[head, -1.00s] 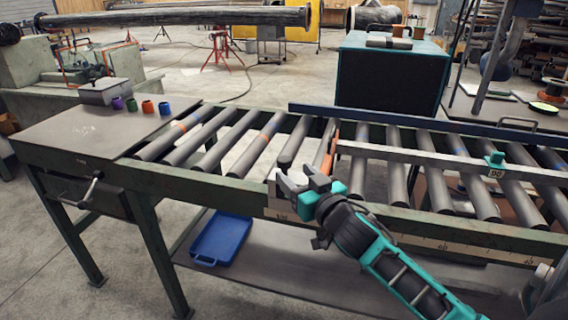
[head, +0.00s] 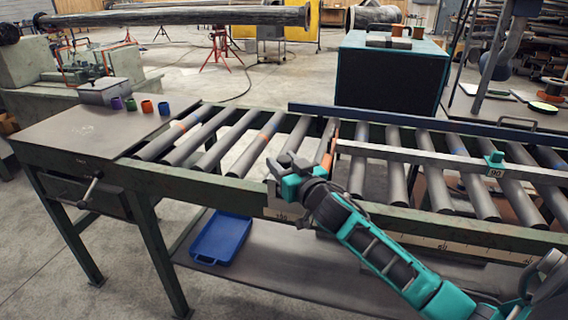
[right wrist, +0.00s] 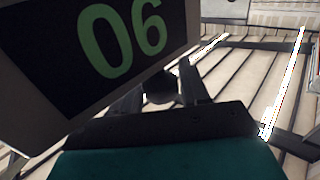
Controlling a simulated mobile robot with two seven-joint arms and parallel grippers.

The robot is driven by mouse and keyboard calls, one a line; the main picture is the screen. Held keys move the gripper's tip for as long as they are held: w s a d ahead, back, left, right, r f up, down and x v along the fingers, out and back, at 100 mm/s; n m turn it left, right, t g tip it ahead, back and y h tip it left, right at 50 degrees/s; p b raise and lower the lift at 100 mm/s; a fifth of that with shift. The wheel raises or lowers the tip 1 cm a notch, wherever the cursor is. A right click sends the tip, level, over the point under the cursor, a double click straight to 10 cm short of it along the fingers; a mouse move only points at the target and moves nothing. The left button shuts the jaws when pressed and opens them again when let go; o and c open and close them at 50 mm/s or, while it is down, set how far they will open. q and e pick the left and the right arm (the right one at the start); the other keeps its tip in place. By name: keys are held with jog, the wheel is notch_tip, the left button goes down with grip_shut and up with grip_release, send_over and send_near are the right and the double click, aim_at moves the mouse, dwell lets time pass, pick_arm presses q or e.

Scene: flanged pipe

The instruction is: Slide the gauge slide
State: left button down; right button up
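A teal slide marked 90 (head: 495,161) sits on the long metal rail at the right in the head view. My right gripper (head: 280,168) is far to its left, at the front edge of the roller table beside the left end of that rail. In the right wrist view, the fingers (right wrist: 163,92) stand apart, with a dark round thing (right wrist: 161,86) between or just beyond them. I cannot tell whether they touch it. A dark panel with large green digits (right wrist: 125,40) fills the upper left, very close. My left gripper is not in view.
A numbered scale strip (head: 440,243) runs along the table's front edge. The metal rail (head: 400,154) crosses the rollers. A blue tray (head: 220,238) lies on the lower shelf. Small coloured cups (head: 147,106) stand on the left tabletop. The left rollers are clear.

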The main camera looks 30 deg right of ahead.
grip_shut()
jog(key=w+a, duration=0.2)
jog(key=w+a+b, duration=0.1)
jog(key=w+a, duration=0.1)
jog(key=w, duration=0.1)
jog(key=w+a, duration=0.2)
jog(key=shift+w+a, duration=0.25)
jog(key=shift+w, duration=0.1)
jog(key=shift+a+r, duration=0.1)
grip_release()
jog(key=o, duration=0.3)
jog(key=shift+w+a, duration=0.1)
jog(key=shift+w, duration=0.1)
jog(key=shift+o, duration=0.2)
jog(key=shift+s, duration=0.1)
